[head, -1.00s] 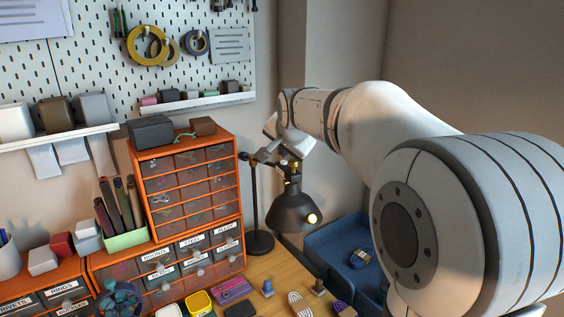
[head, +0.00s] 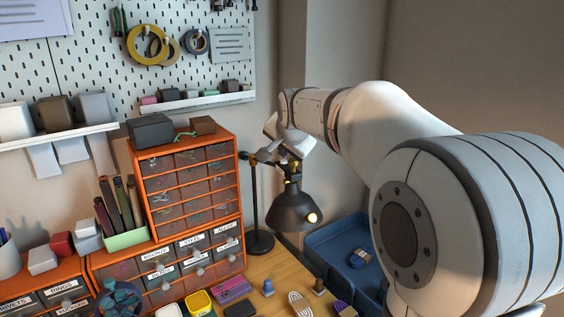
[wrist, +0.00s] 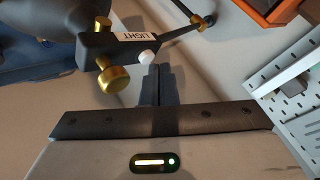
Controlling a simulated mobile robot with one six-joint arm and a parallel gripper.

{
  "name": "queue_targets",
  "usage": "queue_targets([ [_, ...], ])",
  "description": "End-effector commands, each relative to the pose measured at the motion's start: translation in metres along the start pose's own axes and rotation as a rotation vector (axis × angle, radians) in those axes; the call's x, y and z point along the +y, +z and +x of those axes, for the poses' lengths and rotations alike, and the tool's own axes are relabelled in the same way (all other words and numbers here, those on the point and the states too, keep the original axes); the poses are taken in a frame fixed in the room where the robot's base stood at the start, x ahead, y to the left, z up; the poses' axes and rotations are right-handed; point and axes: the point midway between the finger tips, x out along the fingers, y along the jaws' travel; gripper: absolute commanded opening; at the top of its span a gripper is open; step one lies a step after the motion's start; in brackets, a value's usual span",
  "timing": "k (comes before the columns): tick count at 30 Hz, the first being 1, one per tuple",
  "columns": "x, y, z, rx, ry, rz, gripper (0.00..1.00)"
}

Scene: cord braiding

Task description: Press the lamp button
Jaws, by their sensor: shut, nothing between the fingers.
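The desk lamp has a dark shade (head: 294,208) with a lit bulb and stands on a black post. In the wrist view its head shows brass knobs, a white tag reading LIGHT (wrist: 137,36) and a small round white button (wrist: 147,57) beside the tag. My gripper (wrist: 161,70) is shut and empty. Its fingertips are right by the button, just below and to the right of it in the wrist view. I cannot tell whether they touch it. In the head view my gripper (head: 267,152) is at the top of the lamp, and the button is too small to make out.
An orange drawer cabinet (head: 187,180) stands left of the lamp. A blue tray (head: 340,245) lies to the right. Small items, including a yellow box (head: 199,302), lie on the wooden table in front. A pegboard (head: 95,75) covers the wall behind.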

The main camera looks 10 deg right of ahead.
Motion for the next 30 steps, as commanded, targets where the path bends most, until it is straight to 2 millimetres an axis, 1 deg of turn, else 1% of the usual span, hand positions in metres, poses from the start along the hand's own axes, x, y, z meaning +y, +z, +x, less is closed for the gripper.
queue_targets([
  [1, 0.002, 0.0019, 0.0032, 0.0, 0.0, 0.0, 0.0],
  [5, 0.0032, 0.0032, 0.0059, 0.0, 0.0, 0.0, 0.0],
  [15, 0.0025, 0.0025, 0.005, 0.0, 0.001, 0.0, 0.0],
  [23, -0.0021, -0.0021, -0.0012, 0.0, 0.0, 0.0, 0.0],
  [30, -0.0019, -0.0019, -0.001, 0.0, 0.0, 0.0, 0.0],
])
